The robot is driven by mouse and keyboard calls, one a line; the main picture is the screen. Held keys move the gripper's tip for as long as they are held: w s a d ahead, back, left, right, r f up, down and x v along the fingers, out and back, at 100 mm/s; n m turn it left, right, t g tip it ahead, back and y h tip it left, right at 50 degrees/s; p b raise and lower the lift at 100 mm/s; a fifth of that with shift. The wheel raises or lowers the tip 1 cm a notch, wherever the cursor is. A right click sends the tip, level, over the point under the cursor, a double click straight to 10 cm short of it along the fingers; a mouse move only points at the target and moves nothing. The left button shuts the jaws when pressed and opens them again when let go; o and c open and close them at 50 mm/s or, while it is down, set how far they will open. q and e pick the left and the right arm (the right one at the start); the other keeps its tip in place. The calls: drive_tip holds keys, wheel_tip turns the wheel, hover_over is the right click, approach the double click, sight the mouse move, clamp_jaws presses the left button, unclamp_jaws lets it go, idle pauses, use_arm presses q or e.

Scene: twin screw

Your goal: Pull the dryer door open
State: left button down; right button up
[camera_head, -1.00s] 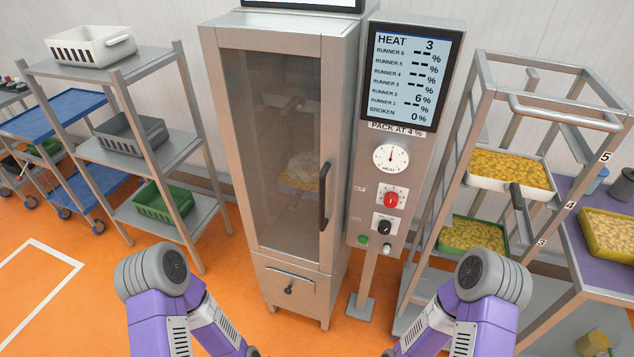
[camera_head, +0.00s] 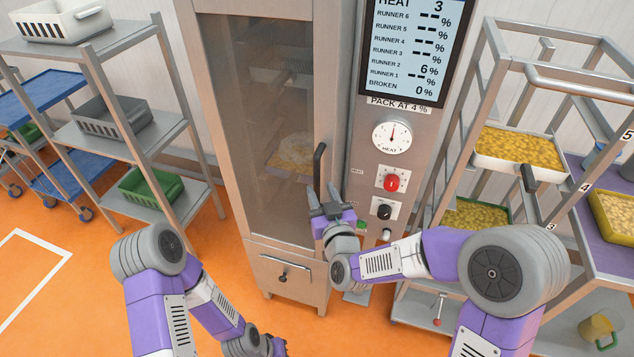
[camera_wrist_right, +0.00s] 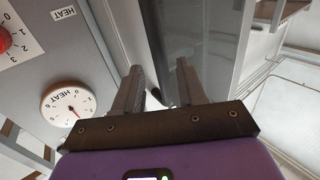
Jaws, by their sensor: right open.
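The dryer is a tall steel cabinet with a glazed door (camera_head: 262,130), which looks shut. Its black vertical handle (camera_head: 318,170) is at the door's right edge. My right gripper (camera_head: 322,190) is open at the lower part of the handle. In the right wrist view the dark handle (camera_wrist_right: 154,50) shows in the gap between the two fingers of this gripper (camera_wrist_right: 160,68). I cannot tell whether a finger touches it. My left gripper (camera_head: 277,346) hangs low at the bottom edge, away from the door, and its jaws are unclear.
A control panel (camera_head: 398,140) with dials and a screen stands right of the door. A drawer (camera_head: 285,272) is below it. A rack with trays of yellow pieces (camera_head: 518,146) is at right, and a shelf with bins (camera_head: 110,122) at left. Orange floor is clear in front.

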sight(318, 184)
drive_tip(key=shift+x, duration=2.3)
clamp_jaws()
